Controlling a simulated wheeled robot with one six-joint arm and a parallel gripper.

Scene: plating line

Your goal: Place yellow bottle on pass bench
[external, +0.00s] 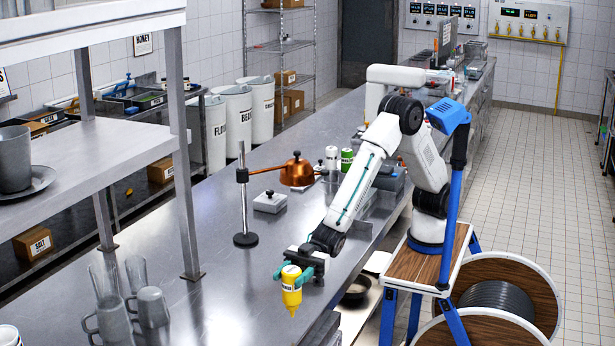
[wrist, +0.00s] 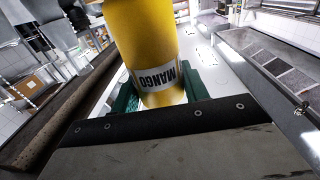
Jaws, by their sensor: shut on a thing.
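The yellow bottle (external: 291,288) is in the external view, nozzle down, with a white label near its upper end. My gripper (external: 298,270) is shut on it and holds it at the near edge of the long steel bench (external: 215,275). Whether the nozzle touches anything below is unclear. In the wrist view the yellow bottle (wrist: 145,35) fills the upper middle, its label reading MANGO. The green fingers of my gripper (wrist: 160,95) sit on both sides of it. Which surface is the pass bench is not marked.
Grey mugs (external: 152,308) and glasses stand at the left front. The bench between the mugs and the bottle is clear. A shelf post (external: 183,150) rises at left.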

